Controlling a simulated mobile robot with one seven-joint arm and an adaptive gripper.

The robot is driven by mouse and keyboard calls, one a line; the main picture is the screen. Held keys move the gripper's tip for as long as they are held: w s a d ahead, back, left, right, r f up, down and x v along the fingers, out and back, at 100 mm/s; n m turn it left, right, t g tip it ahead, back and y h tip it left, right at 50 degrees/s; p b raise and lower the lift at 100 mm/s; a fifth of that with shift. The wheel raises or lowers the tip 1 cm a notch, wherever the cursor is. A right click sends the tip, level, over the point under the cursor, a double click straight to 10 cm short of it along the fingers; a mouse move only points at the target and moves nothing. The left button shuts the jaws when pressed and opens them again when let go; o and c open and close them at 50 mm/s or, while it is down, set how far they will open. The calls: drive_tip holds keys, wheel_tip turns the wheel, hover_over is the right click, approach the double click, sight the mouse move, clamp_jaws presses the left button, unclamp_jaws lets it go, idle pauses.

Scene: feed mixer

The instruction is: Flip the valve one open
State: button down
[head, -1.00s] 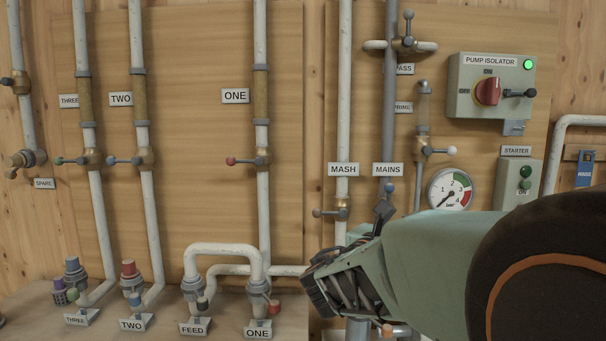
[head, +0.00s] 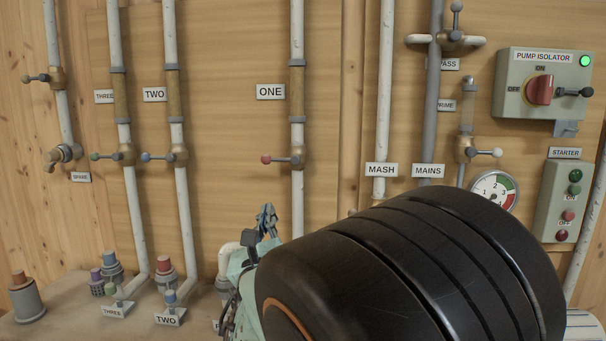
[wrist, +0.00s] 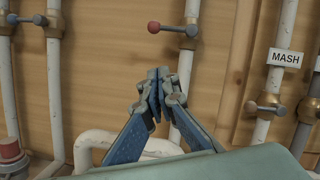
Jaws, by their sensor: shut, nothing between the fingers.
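Valve one is a brass body (head: 297,157) on the white pipe under the ONE label (head: 270,92). Its lever lies across the pipe and ends in a red knob (head: 266,159) to the left. In the wrist view the red knob (wrist: 154,27) and valve body (wrist: 190,32) show near the top, ahead of my gripper. My gripper (wrist: 158,75) has its blue fingers together and empty, below the lever and apart from it. In the head view my gripper (head: 266,218) shows below the valve, partly hidden by my arm.
Valves two (head: 178,155) and three (head: 126,155), with levers across their pipes, stand to the left. The MASH pipe (head: 382,110) and MAINS pipe (head: 432,100) run upright at the right. A bent white pipe (wrist: 100,142) lies below my gripper. The board left of the lever is clear.

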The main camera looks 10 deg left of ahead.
drive_tip(key=p, duration=0.1)
approach(281, 160)
drive_tip(key=w+a+f, duration=0.3)
drive_tip(key=w, duration=0.2)
drive_tip(key=r, duration=0.1)
drive_tip(key=w+a+r+p, duration=0.1)
drive_tip(key=r, duration=0.1)
drive_tip(key=shift+w+a, duration=0.1)
drive_tip(key=shift+a, duration=0.2)
drive_tip(key=shift+d+r+m, duration=0.1)
drive_tip(key=shift+d+m, duration=0.05)
drive_tip(key=shift+m, duration=0.25)
